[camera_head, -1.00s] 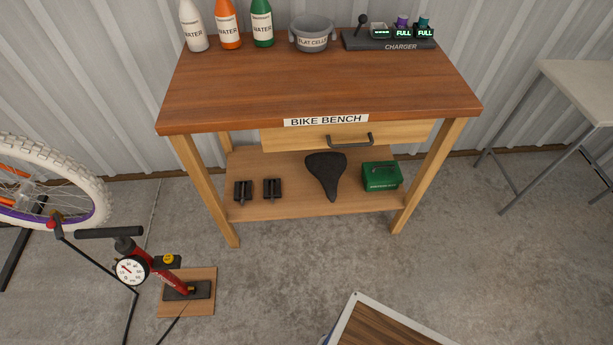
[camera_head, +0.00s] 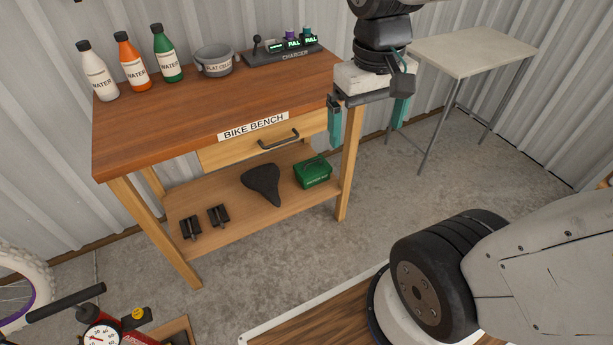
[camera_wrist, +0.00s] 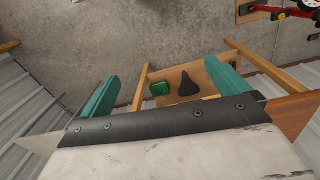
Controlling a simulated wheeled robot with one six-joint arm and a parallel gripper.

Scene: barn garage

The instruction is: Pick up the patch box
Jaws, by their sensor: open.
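The patch box is a small green box (camera_head: 313,172) at the right end of the bike bench's lower shelf (camera_head: 240,222), under the drawer. It also shows in the wrist view as a small green box (camera_wrist: 160,89), between my two teal fingers and nearer the left one. My gripper (camera_head: 366,118) is open and empty, with its fingers pointing down. It hangs by the bench's front right corner, higher than the shelf and apart from the box. Nothing hides the box in the head view.
A black saddle (camera_head: 262,184) lies left of the box, with two pedals further left. The drawer (camera_head: 265,140) and front right leg (camera_head: 348,170) border the shelf. Bottles, a flat-cells bucket (camera_head: 213,61) and a charger (camera_head: 285,55) stand on top. A side table (camera_head: 470,50) stands right.

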